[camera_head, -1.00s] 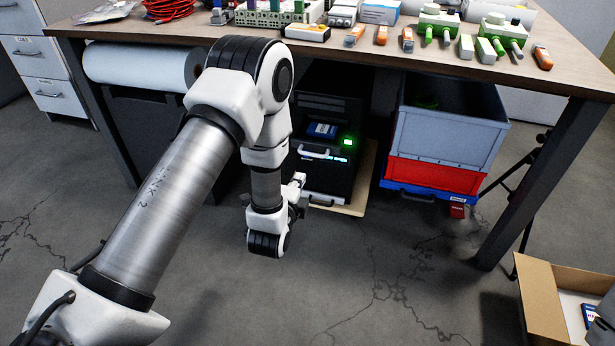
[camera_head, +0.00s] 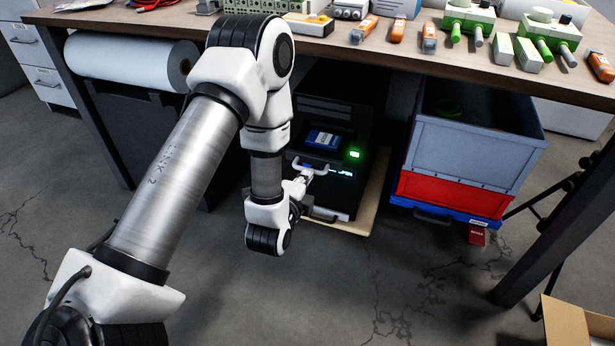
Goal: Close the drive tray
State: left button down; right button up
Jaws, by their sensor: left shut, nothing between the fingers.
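The black drive unit (camera_head: 366,112) stands under the workbench. Its drive tray (camera_head: 312,157) is pulled out at the front, with a blue drive (camera_head: 323,139) lying in it and a pale handle along its front edge. My left gripper (camera_head: 306,177) is shut and empty, just in front of and slightly below the handle. Whether the fingertips touch it I cannot tell. My left wrist hides part of the unit's lower left front. My right gripper is not in view.
The unit stands on a pale board (camera_head: 375,200). Grey and red crates (camera_head: 465,150) stand to its right. A dark bin (camera_head: 150,135) is to the left. The workbench (camera_head: 395,50) overhangs the unit. A cardboard box (camera_head: 570,322) is at bottom right. The floor in front is clear.

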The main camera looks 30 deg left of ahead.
pick_arm(q)
jog(key=shift+w, duration=0.1)
jog(key=p, duration=0.3)
send_near(325, 139)
jog(key=shift+a+f, duration=0.1)
jog(key=shift+f, duration=0.75)
jog(key=x, duration=0.5)
jog(key=r+p+x, duration=0.1)
jog(key=x, duration=0.2)
jog(key=shift+w, duration=0.45)
jog(key=shift+r, duration=0.25)
